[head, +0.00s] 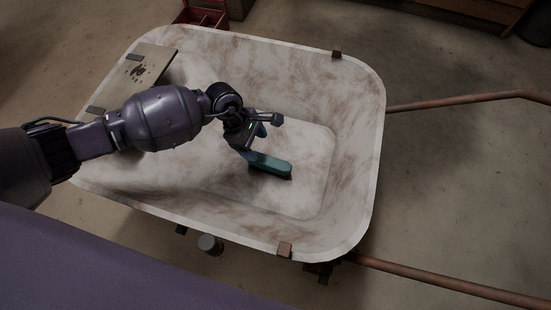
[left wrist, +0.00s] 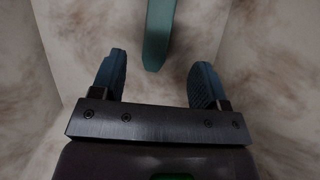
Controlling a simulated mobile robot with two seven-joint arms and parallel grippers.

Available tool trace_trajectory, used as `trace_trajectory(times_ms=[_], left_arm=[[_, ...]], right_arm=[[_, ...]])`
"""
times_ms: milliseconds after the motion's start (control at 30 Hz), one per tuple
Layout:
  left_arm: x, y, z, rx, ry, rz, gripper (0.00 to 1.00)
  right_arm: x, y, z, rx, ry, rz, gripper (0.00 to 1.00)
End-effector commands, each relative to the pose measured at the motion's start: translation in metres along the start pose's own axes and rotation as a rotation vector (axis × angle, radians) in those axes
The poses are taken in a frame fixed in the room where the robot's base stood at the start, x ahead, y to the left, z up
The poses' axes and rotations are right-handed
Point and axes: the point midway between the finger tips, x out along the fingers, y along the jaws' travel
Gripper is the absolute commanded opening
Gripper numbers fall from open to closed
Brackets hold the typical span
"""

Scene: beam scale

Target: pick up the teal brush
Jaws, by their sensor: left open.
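The teal brush (head: 272,165) lies on the floor of a large off-white, brown-stained tub (head: 225,221). Its darker underside shows along the lower edge. My left gripper (head: 255,143) is inside the tub, open, just above the brush's left end, which it partly hides. In the left wrist view, a tapering end of the teal brush (left wrist: 158,36) points toward the gap between the two blue finger pads of my left gripper (left wrist: 160,62). It appears roughly centred, with clear space on both sides and nothing held. My right gripper is not in view.
The tub's walls surround the brush. A board (head: 140,74) with dark marks lies across the tub's upper left corner. Rusty handles (head: 465,101) stick out to the right. A red crate (head: 205,17) stands behind, and a small can (head: 209,243) is below the near rim.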

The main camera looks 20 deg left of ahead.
Motion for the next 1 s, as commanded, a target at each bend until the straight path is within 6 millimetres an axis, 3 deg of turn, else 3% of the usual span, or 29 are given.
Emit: trace_trajectory(times_ms=[300,567,800,1000], left_arm=[[0.047,-0.002,-0.001,-0.001,0.0,-0.007,0.68],[0.06,-0.001,-0.001,-0.001,0.0,-0.002,0.68],[0.095,-0.001,-0.002,-0.003,-0.002,-0.009,0.68],[0.107,0.002,-0.002,-0.001,0.0,-0.002,0.68]], right_arm=[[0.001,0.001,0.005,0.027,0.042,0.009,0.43],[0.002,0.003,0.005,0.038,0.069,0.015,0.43],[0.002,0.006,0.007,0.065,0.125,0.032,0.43],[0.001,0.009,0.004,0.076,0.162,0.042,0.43]])
